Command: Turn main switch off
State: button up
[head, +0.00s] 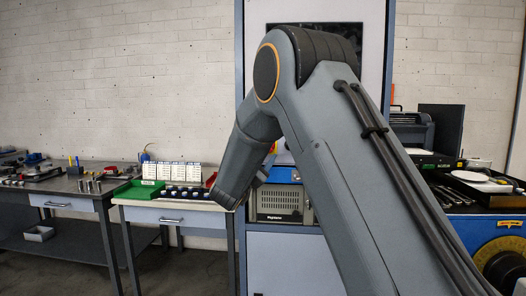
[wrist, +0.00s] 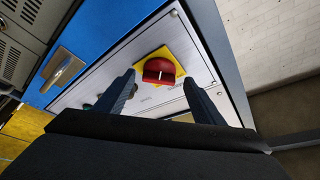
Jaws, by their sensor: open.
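The main switch (wrist: 160,71) is a red rotary knob with a white mark on a yellow plate, seen in the wrist view on a light metal panel (wrist: 106,75). My gripper (wrist: 166,84) is open, with one dark finger on each side of the knob in the picture. I cannot tell how far the fingertips are from the panel, and neither finger visibly touches the knob. In the head view my arm hides the switch and most of my gripper.
The panel belongs to a tall blue and grey cabinet (head: 239,60). A metal handle (wrist: 62,68) is on its blue part. A table with a green bin (head: 139,188) stands at the left. A blue bench with a black tray (head: 490,190) stands at the right.

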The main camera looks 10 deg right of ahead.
jog(key=b+v, duration=0.1)
jog(key=v, duration=0.5)
jog(key=shift+s+a+f, duration=0.1)
